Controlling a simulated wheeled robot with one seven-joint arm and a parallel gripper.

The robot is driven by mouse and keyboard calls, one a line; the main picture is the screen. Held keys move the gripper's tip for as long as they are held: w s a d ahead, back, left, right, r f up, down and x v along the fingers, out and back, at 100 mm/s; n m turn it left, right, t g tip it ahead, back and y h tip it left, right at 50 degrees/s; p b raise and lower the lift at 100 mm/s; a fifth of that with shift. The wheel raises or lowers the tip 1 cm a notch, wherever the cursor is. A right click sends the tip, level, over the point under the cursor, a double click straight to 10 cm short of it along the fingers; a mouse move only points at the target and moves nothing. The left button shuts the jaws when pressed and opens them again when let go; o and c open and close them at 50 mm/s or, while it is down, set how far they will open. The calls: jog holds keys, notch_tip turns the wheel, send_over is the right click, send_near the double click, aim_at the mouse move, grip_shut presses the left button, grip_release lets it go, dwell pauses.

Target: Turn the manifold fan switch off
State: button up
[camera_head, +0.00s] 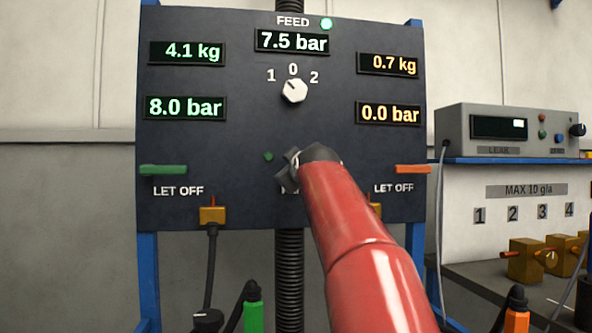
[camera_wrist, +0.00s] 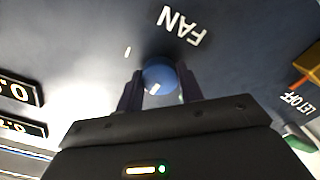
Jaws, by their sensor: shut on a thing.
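The fan switch is a round blue knob (camera_wrist: 158,77) under the upturned word FAN in the wrist view. A white pointer mark shows on its edge nearest my gripper. A short white tick is on the panel to its upper left. My gripper (camera_wrist: 160,80) is shut on the knob, one dark finger on each side. In the head view my gripper (camera_head: 289,174) is at the lower middle of the dark panel (camera_head: 225,130). My red arm and the gripper hide the knob and its label there.
A white selector knob (camera_head: 294,91) sits above, under the 7.5 bar display (camera_head: 292,41). A green lever (camera_head: 163,170) and an orange lever (camera_head: 413,169) flank the panel. A grey leak instrument (camera_head: 500,130) stands on the right shelf. A black hose (camera_head: 289,270) runs below the panel.

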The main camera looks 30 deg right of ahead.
jog(key=shift+n, duration=0.6)
jog(key=o, duration=1)
jog(key=shift+s, duration=0.1)
jog(key=b+v, duration=0.2)
jog(key=v, duration=0.5)
jog(key=shift+s, duration=0.3)
jog(key=shift+a, duration=0.2)
